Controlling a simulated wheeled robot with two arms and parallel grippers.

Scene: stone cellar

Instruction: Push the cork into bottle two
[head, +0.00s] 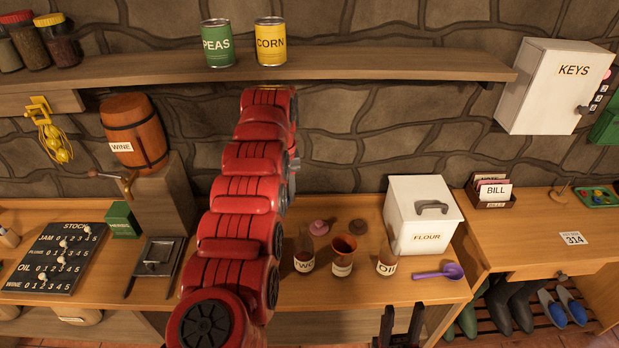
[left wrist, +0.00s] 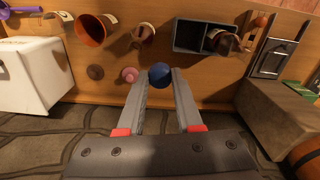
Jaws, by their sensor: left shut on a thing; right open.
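A brown bottle (head: 304,256) with a label reading TWO stands on the counter. It also shows in the left wrist view (left wrist: 143,35). My left gripper (left wrist: 160,84) is shut on a dark blue round stopper (left wrist: 160,74), held at its fingertips and apart from the bottle in the picture. A pink stopper (head: 319,227) and a brown stopper (head: 358,227) lie behind the bottles. In the head view my red arm hides the left gripper. My right gripper (head: 401,318) is open and empty at the counter's front edge.
An open brown vessel (head: 344,247) and an OIL bottle (head: 387,258) stand right of bottle two, with a white FLOUR bin (head: 424,214) beyond. A purple scoop (head: 440,271) lies near the front. A grey two-part tray (left wrist: 190,36) holds another bottle.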

